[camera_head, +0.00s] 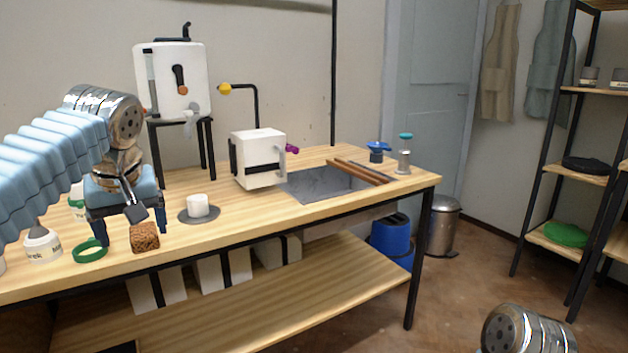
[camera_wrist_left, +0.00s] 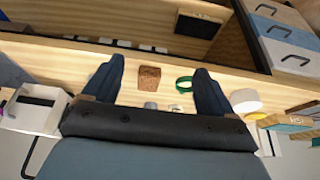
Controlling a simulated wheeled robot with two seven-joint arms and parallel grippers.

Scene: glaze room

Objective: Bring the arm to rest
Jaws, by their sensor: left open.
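My left gripper (camera_head: 121,226) is over the left part of the wooden workbench (camera_head: 335,222), with its fingers pointing down and apart. In the left wrist view the two dark blue fingers (camera_wrist_left: 157,82) are spread with nothing held between them. A brown sponge-like block (camera_head: 145,237) lies on the bench near the front edge, close beside the fingers in the head view; it also shows in the left wrist view (camera_wrist_left: 149,78). A green ring (camera_head: 90,250) lies left of it. My right gripper is not in view; only a metal part of my right arm shows at the bottom right.
A white cup (camera_head: 198,206) stands on a grey disc at mid-bench. A white box-shaped device (camera_head: 259,158) stands behind, beside a sink (camera_head: 318,185) with wooden bars. A labelled jar (camera_head: 42,246) stands at left. A white tank (camera_head: 172,80) stands on a black stand behind.

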